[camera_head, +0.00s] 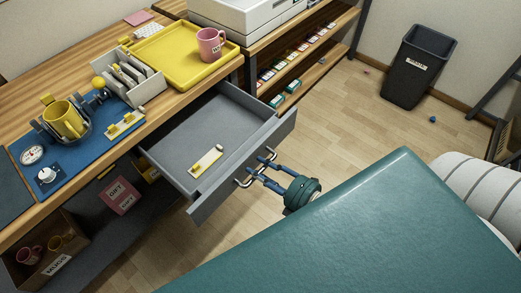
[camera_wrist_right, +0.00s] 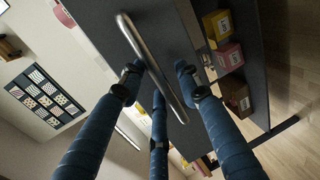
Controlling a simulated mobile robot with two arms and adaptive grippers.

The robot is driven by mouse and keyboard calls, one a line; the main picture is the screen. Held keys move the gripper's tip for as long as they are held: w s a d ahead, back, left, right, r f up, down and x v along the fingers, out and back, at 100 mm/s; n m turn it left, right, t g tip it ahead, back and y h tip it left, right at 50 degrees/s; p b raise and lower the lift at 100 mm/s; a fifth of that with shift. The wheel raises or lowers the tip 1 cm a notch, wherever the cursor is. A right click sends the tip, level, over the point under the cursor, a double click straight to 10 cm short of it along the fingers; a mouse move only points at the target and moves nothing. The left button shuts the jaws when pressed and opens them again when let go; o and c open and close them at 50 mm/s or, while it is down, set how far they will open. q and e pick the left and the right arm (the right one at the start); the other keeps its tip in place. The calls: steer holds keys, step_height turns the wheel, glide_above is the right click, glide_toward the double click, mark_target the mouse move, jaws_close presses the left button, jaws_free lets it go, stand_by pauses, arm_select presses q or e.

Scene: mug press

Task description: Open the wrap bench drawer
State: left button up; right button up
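The grey wrap bench drawer (camera_head: 207,135) is pulled far out from under the wooden bench, and its inside shows in the head view. A small cream and yellow piece (camera_head: 206,161) lies in it. My right gripper (camera_head: 262,167) is at the drawer front's metal handle (camera_head: 243,183), with its blue fingers around the bar. The right wrist view shows the handle bar (camera_wrist_right: 150,66) running slantwise between the fingers (camera_wrist_right: 158,72). A gap shows between the bar and the right-hand finger, and whether they clamp it is unclear. My left gripper is not in view.
On the bench (camera_head: 31,212) are a blue mat (camera_head: 87,147) with a yellow mug (camera_head: 65,120), and a yellow tray (camera_head: 170,57) with a pink mug (camera_head: 210,44). A black bin (camera_head: 418,68) stands far right. Floor (camera_head: 345,125) right of the drawer is free.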

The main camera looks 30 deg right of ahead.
steer(key=v, duration=1.2)
